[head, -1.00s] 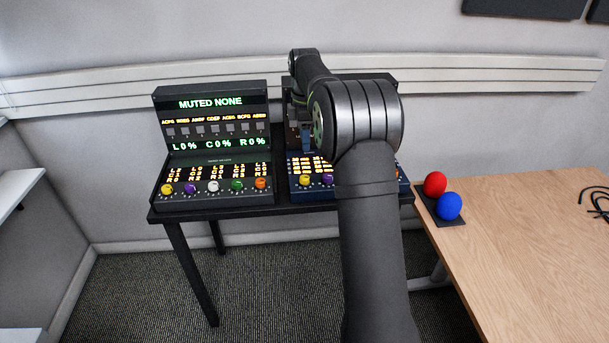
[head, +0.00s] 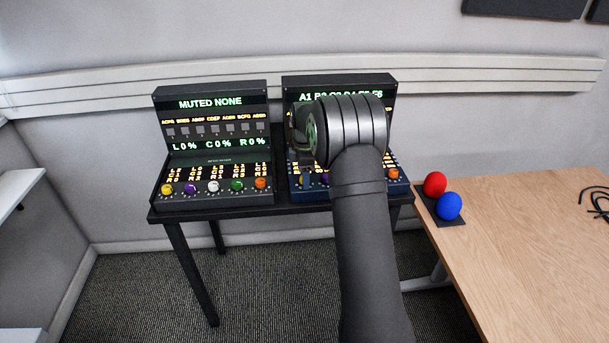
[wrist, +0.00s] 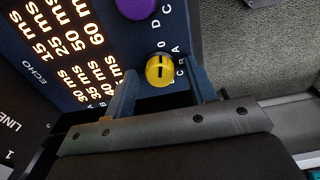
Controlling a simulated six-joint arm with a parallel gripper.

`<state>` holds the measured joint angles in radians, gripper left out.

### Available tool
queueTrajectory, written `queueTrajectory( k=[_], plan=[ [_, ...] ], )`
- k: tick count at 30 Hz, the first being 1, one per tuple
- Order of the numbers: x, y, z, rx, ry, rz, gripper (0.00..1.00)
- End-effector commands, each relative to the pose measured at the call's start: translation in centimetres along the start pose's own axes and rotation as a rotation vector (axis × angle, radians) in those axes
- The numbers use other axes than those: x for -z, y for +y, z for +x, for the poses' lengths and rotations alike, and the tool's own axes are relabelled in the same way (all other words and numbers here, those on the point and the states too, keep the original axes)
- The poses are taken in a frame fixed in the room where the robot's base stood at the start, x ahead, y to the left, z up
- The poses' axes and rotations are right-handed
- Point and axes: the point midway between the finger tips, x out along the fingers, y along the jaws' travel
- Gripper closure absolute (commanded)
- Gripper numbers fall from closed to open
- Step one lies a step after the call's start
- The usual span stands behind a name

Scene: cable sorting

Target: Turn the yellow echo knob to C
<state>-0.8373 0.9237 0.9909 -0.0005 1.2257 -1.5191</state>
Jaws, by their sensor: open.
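The yellow echo knob (wrist: 160,70) shows in the wrist view, on the dark blue panel marked ECHO (wrist: 38,78). It has a black pointer line, and small letters are printed beside it; I cannot surely tell which letter the line points at. My gripper (wrist: 163,79) is open, with one blue finger on each side of the knob. Whether the fingers touch it is not clear. In the head view my arm covers much of the blue panel (head: 402,184), and the yellow knob is not clearly visible there.
A purple knob (wrist: 135,5) sits close to the yellow one. A second console (head: 211,120) with several coloured knobs stands at left on the same black table (head: 240,212). A red ball (head: 435,184) and a blue ball (head: 450,206) sit on the wooden desk (head: 530,235).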

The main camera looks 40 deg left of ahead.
Motion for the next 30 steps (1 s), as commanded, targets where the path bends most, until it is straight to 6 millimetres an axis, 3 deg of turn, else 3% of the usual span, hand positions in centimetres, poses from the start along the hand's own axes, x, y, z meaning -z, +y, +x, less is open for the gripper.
queueTrajectory(
  k=[3, 10, 20, 30],
  plan=[
    [0.00, 0.00, -0.01, 0.000, 0.000, 0.000, 0.51],
    [0.00, 0.00, -0.03, 0.000, 0.000, 0.000, 0.93],
    [-0.01, 0.01, -0.05, 0.001, 0.000, 0.042, 0.93],
    [-0.03, 0.01, -0.04, 0.001, 0.000, 0.270, 0.93]
  ],
)
